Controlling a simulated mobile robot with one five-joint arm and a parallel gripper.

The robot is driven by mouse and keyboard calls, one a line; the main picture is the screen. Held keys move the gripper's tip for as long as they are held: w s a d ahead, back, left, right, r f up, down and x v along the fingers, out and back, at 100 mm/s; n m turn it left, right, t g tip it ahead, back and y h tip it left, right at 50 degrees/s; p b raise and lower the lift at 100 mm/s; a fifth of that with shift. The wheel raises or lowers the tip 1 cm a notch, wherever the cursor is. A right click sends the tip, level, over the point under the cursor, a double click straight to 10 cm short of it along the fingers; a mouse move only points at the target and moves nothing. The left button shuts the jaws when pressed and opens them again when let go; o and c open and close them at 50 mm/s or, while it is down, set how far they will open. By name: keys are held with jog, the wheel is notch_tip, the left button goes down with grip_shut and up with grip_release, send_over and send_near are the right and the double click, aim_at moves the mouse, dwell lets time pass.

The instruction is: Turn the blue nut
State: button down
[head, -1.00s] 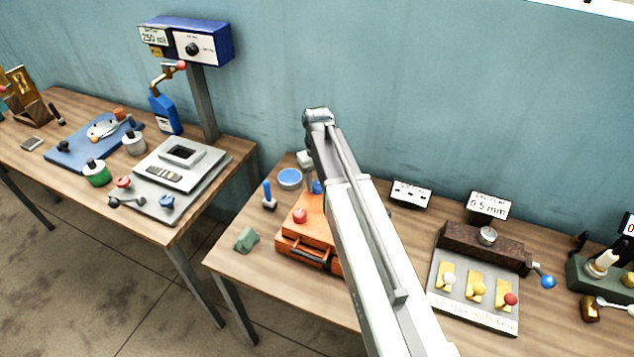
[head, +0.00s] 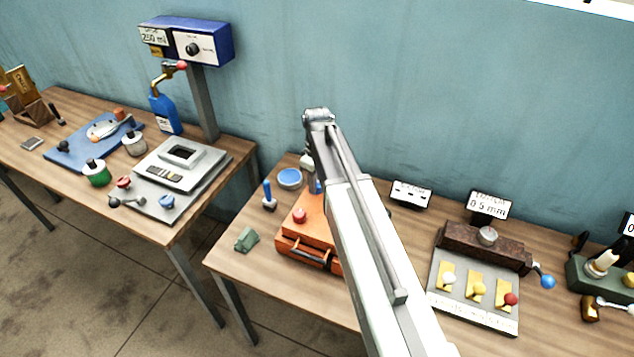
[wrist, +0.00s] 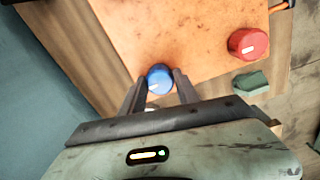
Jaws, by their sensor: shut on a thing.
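The blue nut (wrist: 159,79) is a round blue knob with a pale mark on its face, on the orange box (wrist: 150,30). In the wrist view my gripper (wrist: 160,86) has one finger on each side of it, shut on it. In the head view the orange box (head: 312,228) stands on the right-hand table, partly covered by my arm. Only a sliver of the blue nut (head: 318,187) shows there beside my arm, and the fingers cannot be made out.
A red knob (head: 299,215) sits on the same box, and also shows in the wrist view (wrist: 248,44). A green block (head: 247,239), a blue-topped round container (head: 289,178) and a blue-handled tool (head: 268,195) stand left of the box. The wall is close behind.

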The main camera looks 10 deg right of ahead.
dwell(0.3)
jog(key=c, duration=0.9)
grip_release()
jog(key=shift+r, duration=0.1)
notch_tip(320, 180, up, 8)
jog(key=p, duration=0.8)
jog(key=shift+f, duration=0.2)
